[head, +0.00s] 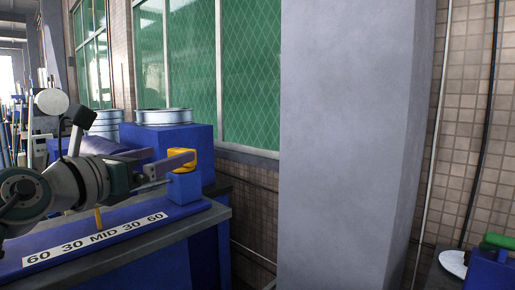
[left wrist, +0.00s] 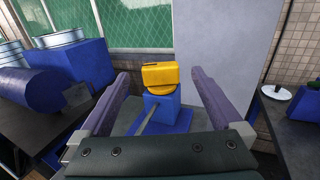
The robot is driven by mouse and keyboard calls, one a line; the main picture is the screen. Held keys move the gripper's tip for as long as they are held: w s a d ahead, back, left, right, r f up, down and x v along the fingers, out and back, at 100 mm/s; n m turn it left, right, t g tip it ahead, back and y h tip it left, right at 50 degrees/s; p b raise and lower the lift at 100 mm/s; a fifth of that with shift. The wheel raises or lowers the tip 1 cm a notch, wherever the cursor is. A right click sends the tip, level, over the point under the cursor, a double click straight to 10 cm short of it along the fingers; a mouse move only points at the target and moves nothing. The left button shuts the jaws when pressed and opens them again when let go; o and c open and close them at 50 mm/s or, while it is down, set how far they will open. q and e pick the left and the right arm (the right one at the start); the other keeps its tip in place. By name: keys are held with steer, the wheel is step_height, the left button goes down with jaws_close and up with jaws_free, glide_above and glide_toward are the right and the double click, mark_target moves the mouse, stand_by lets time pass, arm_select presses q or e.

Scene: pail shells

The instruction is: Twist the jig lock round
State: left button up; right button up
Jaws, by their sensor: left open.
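The jig lock is a yellow knob (head: 184,153) on top of a blue block (head: 184,187) near the right end of the blue jig base. It also shows in the left wrist view as a yellow block-shaped knob (left wrist: 160,75) above its blue block (left wrist: 162,105). My left gripper (head: 174,168) is open at the lock, with one finger partly covering the knob in the head view. In the left wrist view the knob appears between the two spread fingers, with a visible gap on each side. My right gripper is not in view.
A white scale (head: 97,240) marked 60, 30, MID, 30, 60 lies along the jig's front. Metal pail shells (head: 163,116) stand on a blue box behind. A grey pillar (head: 345,140) rises right of the bench. A green-handled blue thing (head: 497,242) and white disc (head: 455,262) sit far right.

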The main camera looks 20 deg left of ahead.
mark_target(177, 151)
arm_select(q)
steer(key=w+b, duration=0.1)
steer(key=w, duration=0.5)
